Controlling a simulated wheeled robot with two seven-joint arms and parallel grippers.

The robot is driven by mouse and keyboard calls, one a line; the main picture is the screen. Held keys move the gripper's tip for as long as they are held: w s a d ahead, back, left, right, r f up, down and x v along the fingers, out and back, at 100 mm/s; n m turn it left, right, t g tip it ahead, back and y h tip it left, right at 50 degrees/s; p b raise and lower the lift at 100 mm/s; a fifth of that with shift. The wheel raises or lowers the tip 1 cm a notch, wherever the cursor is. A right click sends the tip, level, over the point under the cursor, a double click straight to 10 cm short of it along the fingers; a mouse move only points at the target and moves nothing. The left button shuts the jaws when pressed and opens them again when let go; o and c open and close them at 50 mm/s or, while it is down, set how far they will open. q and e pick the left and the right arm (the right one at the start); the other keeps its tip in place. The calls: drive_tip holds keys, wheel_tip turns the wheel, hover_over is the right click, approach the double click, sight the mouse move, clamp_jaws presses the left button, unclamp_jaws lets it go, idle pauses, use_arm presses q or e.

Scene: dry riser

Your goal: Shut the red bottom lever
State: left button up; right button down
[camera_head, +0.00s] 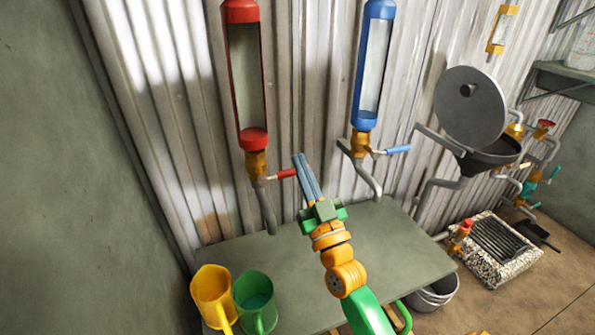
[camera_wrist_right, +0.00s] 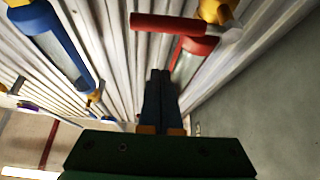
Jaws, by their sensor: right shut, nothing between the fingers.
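The red bottom lever (camera_head: 286,173) sticks out to the right from the brass valve (camera_head: 256,164) under the red-framed tube (camera_head: 247,80) on the corrugated wall. In the head view it points right and slightly up. In the right wrist view the lever (camera_wrist_right: 168,22) lies across the picture, above my fingertips. My right gripper (camera_head: 300,158) is shut and empty, its long blue-grey fingers pointing up just right of the lever's red end. The fingers also show in the right wrist view (camera_wrist_right: 160,76). I cannot tell whether they touch the lever. My left gripper is not in view.
A blue-framed tube (camera_head: 373,65) with a blue lever (camera_head: 398,149) hangs to the right. A yellow mug (camera_head: 211,290) and a green mug (camera_head: 246,294) stand on the grey table (camera_head: 390,245). A round-lidded basin (camera_head: 470,107) and pipes are farther right.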

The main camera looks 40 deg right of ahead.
sight(294, 172)
drive_tip(key=w+f+b, duration=0.2)
drive_tip(key=f, duration=0.1)
drive_tip(key=shift+d+f, duration=0.1)
drive_tip(key=shift+d, duration=0.25)
drive_tip(key=shift+f+m+h, duration=0.6)
drive_tip(key=shift+f+m, duration=0.05)
drive_tip(key=shift+m, duration=0.25)
